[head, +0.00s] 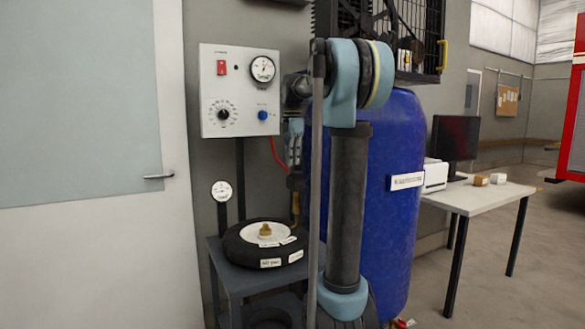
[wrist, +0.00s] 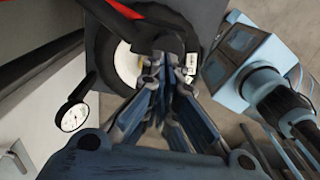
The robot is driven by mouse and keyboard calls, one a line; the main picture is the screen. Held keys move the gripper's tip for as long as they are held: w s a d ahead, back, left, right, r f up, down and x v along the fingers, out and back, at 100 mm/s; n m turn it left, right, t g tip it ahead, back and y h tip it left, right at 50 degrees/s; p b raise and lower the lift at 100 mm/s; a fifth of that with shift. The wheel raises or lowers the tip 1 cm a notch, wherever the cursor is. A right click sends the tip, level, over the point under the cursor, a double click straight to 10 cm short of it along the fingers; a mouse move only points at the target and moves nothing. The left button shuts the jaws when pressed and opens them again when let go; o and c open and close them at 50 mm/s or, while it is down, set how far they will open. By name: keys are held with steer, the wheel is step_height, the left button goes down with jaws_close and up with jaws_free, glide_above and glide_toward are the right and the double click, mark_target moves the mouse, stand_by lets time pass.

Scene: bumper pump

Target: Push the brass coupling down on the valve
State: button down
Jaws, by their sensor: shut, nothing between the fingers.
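My gripper (head: 295,183) points down beside the blue tank, its fingers together and empty. A small upright brass piece, seemingly the coupling (head: 296,207), shows just below the fingertips, above the right rear of the wheel. I cannot tell whether the fingertips touch it. In the wrist view my shut fingers (wrist: 165,68) reach toward a dark hose end (wrist: 150,28) over the wheel, and the brass is hidden there. The wheel (head: 238,247) lies flat with a pale hub and another brass fitting (head: 265,230) at its centre. The valve itself is not clearly visible.
The wheel rests on a dark stand (head: 228,272). A control box (head: 240,92) with a red hose (head: 279,155) is on the wall. A small gauge (head: 221,191) stands left of the wheel. The blue tank (head: 400,150) is close on the right.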

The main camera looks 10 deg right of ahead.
step_height(320, 180, up, 11)
stand_by(0.4)
steer(key=s+f+m+t, duration=0.1)
steer(key=s+f+m, duration=0.9)
steer(key=s+f, duration=0.7)
steer(key=s+d+f+m+t, duration=0.1)
steer(key=s+f+m, duration=1)
steer(key=s+f, duration=0.7)
step_height(320, 180, down, 8)
steer(key=shift+s+d, duration=0.15)
steer(key=shift+d, duration=0.15)
steer(key=shift+w+f, duration=0.2)
steer(key=shift+w, duration=0.25)
